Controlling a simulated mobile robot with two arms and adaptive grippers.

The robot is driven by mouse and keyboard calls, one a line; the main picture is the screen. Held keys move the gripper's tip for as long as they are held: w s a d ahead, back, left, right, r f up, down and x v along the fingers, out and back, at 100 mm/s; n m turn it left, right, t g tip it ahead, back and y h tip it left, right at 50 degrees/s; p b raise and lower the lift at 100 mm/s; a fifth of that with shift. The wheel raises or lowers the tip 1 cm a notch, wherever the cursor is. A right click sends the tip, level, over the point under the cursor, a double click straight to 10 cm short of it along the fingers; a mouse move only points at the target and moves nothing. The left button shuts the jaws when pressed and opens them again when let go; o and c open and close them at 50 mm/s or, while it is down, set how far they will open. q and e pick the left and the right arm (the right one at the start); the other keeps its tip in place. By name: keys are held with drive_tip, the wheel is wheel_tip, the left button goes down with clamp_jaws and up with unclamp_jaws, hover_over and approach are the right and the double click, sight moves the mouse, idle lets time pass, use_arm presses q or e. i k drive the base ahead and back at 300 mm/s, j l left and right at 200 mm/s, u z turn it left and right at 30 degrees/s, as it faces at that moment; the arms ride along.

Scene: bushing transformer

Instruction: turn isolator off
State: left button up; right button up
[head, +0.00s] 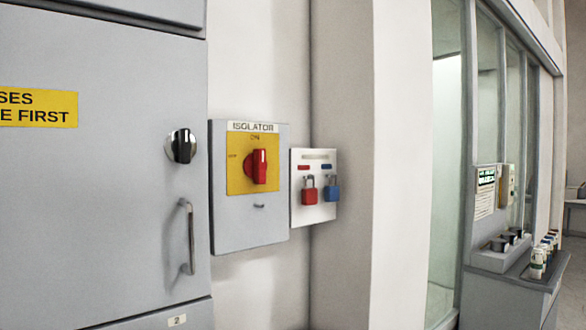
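The isolator (228,221) is a grey box on the wall, left of the picture's middle, with the label "ISOLATOR" at its top. Its red rotary handle (258,167) sits on a yellow plate (236,180). The handle stands upright, and the word "ON" is printed just above it. Neither of my grippers shows in the head view.
Left is a grey cabinet door with a black knob (182,146) and a bar handle (188,237). Right of the isolator, a white board (314,215) holds a red padlock (309,192) and a blue padlock (332,190). A wall corner juts out further right.

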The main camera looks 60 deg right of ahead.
sight(255, 166)
drive_tip(key=z, duration=1.7)
drive_tip(key=l+z, duration=0.25)
drive_tip(key=k+l, duration=0.05)
drive_tip(key=l, duration=0.05)
